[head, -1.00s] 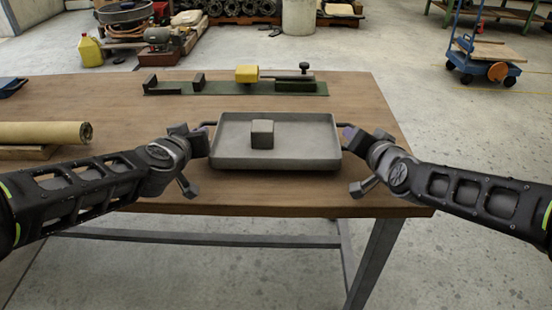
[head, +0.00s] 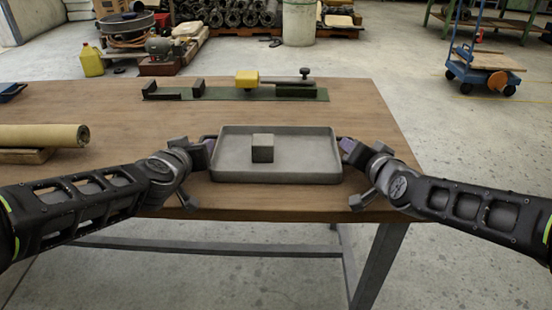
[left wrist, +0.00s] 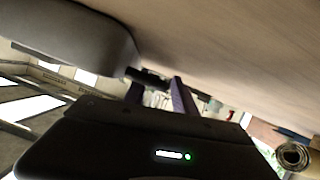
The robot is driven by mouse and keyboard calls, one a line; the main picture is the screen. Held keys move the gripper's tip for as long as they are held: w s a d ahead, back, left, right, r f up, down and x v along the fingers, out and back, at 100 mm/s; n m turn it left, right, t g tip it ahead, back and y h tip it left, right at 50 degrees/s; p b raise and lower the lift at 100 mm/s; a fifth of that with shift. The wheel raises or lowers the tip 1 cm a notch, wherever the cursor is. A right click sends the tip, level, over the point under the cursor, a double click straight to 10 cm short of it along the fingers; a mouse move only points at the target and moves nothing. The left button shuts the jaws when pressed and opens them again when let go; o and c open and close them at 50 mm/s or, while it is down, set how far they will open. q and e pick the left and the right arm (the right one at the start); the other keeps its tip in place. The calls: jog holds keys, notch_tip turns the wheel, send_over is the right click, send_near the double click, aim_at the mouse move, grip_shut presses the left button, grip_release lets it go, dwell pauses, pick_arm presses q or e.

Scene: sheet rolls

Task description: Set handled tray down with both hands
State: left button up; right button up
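The grey handled tray (head: 235,170) looks flat on the wooden table near its front edge, with a dark block (head: 263,148) inside. Its left handle (head: 208,137) shows partly; the right handle is mostly hidden by my gripper. My left gripper (head: 208,148) is at the left handle. In the left wrist view its fingers (left wrist: 157,95) stand apart, with the dark handle near their tips and the tray's wall (left wrist: 75,30) close by. My right gripper (head: 349,148) is at the tray's right end, its fingers seemingly apart with a purple pad showing.
A green strip fixture (head: 225,94) with a yellow block lies behind the tray. A tan roll (head: 40,136) rests on a support at left; its end shows in the left wrist view (left wrist: 292,155). The table (head: 130,112) between them is bare.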

pick_arm(q)
jog(key=shift+s, duration=0.1)
jog(key=shift+v, duration=3.95)
jog(key=shift+r, duration=0.15)
